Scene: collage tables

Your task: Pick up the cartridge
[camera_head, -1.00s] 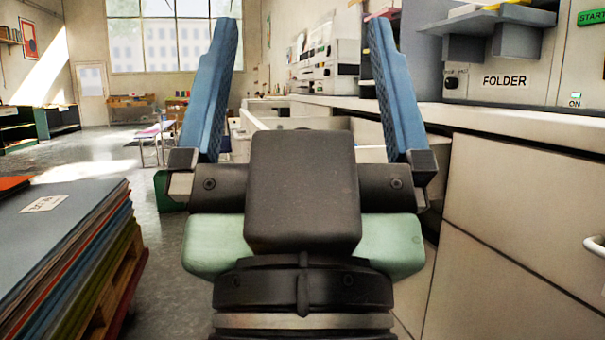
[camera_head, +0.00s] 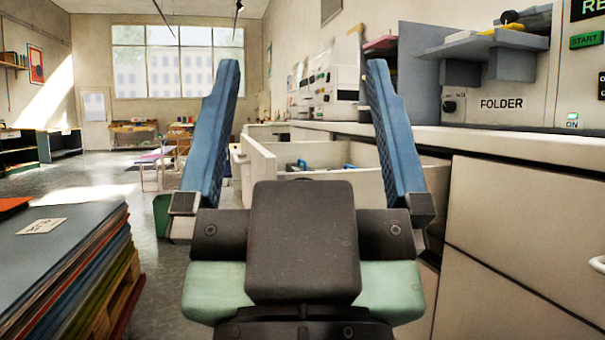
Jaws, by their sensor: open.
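My gripper (camera_head: 303,66) is in the middle of the view, its two blue fingers wide apart and pointing up and away, with nothing between them. Beyond it an open drawer (camera_head: 262,164) juts out from the cabinet row. Small blue and dark items (camera_head: 301,166) lie inside the drawer, too small to identify. I cannot make out a cartridge for certain. My gripper's dark body hides part of the drawer front.
A stack of coloured sheets (camera_head: 60,240) on a wooden pallet stands at the near left. The long cabinet (camera_head: 520,215) runs along the right, with a machine labelled FOLDER (camera_head: 501,104) above its counter.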

